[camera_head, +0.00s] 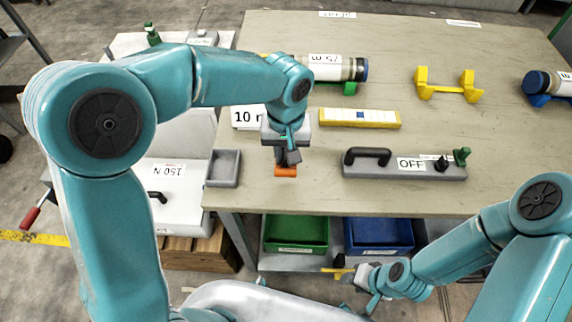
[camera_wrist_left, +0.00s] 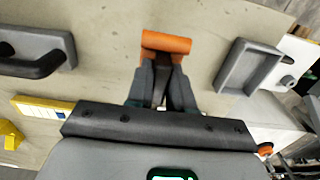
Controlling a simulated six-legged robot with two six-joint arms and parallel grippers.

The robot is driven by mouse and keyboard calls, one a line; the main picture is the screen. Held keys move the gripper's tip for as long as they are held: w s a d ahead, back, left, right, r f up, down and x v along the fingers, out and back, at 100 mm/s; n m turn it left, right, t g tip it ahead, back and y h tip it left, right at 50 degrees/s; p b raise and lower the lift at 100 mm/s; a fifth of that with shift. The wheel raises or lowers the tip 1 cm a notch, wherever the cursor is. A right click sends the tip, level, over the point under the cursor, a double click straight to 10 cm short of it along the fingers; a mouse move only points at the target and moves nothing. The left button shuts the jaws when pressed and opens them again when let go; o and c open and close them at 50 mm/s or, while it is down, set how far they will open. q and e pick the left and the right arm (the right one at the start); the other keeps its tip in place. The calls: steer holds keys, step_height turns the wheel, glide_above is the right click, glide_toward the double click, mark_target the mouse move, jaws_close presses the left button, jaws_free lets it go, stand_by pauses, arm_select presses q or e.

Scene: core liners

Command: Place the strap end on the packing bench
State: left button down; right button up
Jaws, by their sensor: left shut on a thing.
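The strap end shows as an orange bar (camera_head: 286,172) with a dark part behind it, over the front part of the packing bench (camera_head: 310,192). My left gripper (camera_head: 287,157) is shut on the dark part, and the orange bar sticks out past the fingertips. In the left wrist view the orange bar (camera_wrist_left: 166,42) lies across the tips of the gripper (camera_wrist_left: 160,75). I cannot tell whether the bar touches the bench top. My right gripper (camera_head: 366,283) is low in front of the bench, near the blue bin; its fingers are too small to read.
A grey tray (camera_head: 223,168) lies left of the strap end. A grey plate with a black handle and an OFF label (camera_head: 405,165) lies to the right. Behind are a yellow-edged bar (camera_head: 360,118), a labelled tube (camera_head: 325,68) and a yellow cradle (camera_head: 448,90). Green and blue bins stand below.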

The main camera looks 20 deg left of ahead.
mark_target(286, 167)
arm_select(q)
steer(key=shift+f, duration=2.85)
steer(key=c, duration=1)
jaws_free()
step_height(286, 167, up, 12)
steer(key=shift+r, duration=0.2)
steer(key=shift+s+f, duration=0.1)
